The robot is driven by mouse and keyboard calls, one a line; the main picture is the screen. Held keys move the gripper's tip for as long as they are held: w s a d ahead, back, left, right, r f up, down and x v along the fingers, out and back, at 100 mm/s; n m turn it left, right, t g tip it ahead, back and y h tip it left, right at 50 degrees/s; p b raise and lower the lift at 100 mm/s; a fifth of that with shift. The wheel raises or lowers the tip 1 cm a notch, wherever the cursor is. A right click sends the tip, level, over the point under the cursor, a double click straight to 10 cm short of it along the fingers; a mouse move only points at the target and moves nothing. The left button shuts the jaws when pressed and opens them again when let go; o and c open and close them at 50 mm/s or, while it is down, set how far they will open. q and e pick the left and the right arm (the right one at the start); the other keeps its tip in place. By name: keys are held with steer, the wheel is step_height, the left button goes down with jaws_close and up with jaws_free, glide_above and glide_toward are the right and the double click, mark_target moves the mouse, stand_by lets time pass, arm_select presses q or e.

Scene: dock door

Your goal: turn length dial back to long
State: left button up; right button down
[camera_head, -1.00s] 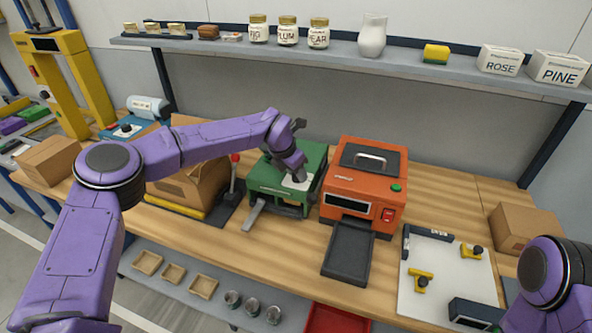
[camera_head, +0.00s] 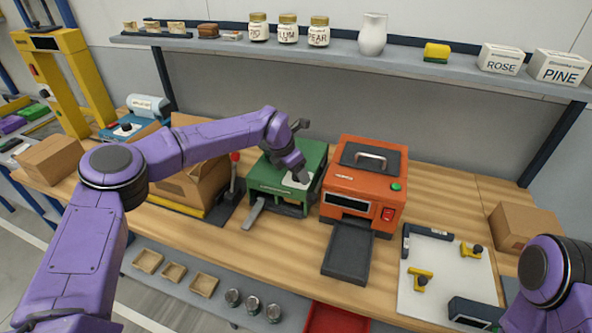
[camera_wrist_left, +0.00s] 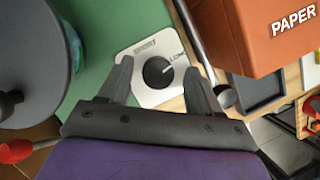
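The length dial (camera_wrist_left: 158,72) is a round black knob with a pale pointer mark, set on a white plate (camera_wrist_left: 147,96) on top of the green machine (camera_head: 268,180). The mark points to the upper right, beside lettering too small to read surely. My left gripper (camera_wrist_left: 160,78) is open above the plate, with one finger on each side of the knob. I cannot tell whether the fingers touch it. In the head view my left gripper (camera_head: 301,176) hides the dial. My right arm shows at the lower right, but its gripper is out of frame.
An orange machine (camera_head: 364,188) with a dark tray stands close to the right of the green one. A lever with a red knob (camera_head: 235,157) and a cardboard box (camera_head: 205,182) are on its left. A shelf (camera_head: 400,62) with jars runs above.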

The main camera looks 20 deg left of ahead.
arm_select(q)
steer(key=shift+w, duration=0.1)
steer(key=shift+r, duration=0.1)
steer(key=shift+a+r+b, duration=0.2)
steer(key=shift+r+b, duration=0.1)
steer(key=b+v, duration=0.3)
steer(key=v, duration=0.6)
steer(key=shift+s+r, duration=0.3)
steer(key=shift+d, duration=0.1)
